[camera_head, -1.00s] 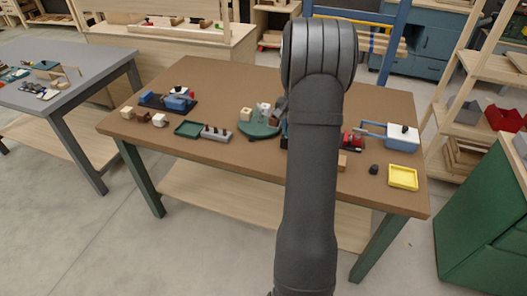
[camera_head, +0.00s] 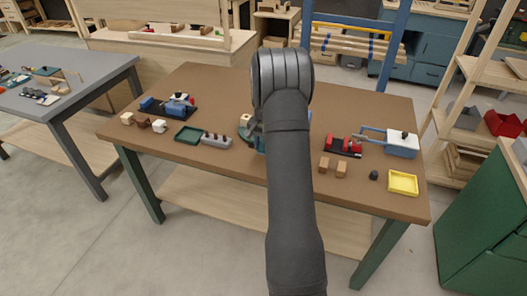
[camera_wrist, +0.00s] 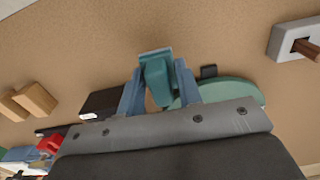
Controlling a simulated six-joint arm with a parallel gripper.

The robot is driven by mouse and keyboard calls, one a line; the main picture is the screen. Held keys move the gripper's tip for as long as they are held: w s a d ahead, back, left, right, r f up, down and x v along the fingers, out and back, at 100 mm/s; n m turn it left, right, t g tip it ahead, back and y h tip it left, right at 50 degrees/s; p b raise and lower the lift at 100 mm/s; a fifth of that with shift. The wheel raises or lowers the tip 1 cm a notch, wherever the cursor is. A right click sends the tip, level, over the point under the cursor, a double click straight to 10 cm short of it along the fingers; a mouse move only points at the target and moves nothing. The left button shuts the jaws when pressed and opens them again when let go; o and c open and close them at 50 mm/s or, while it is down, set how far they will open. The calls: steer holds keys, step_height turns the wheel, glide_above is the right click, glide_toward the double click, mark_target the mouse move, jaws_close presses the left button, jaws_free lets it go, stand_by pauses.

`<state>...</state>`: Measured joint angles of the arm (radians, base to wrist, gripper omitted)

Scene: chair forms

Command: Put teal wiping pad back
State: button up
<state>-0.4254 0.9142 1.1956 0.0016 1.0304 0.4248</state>
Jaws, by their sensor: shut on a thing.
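A teal piece, which looks like the wiping pad (camera_wrist: 156,80), is between the blue-grey fingers of my gripper (camera_wrist: 158,88) in the wrist view. The fingers are shut on it. Bare brown table shows beyond it; I cannot tell whether it touches the top. A green rounded board (camera_wrist: 232,92) lies beside and partly behind the right finger. In the head view my arm hides the gripper, the pad and most of this board.
The brown table (camera_head: 230,95) holds a dark green tray (camera_head: 187,135), a grey holed block (camera_head: 216,140), two wooden blocks (camera_head: 341,169), a red-and-black fixture (camera_head: 343,146), a blue-and-white box (camera_head: 401,144) and a yellow tray (camera_head: 403,183). The front edge strip is mostly clear.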

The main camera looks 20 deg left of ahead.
steer(key=shift+f, duration=1.5)
steer(key=shift+f, duration=0.1)
steer(key=o, duration=0.9)
steer(key=shift+o, duration=0.2)
step_height(320, 180, up, 12)
steer(key=shift+r, duration=0.15)
step_height(320, 180, down, 13)
steer(key=shift+r, duration=2.4)
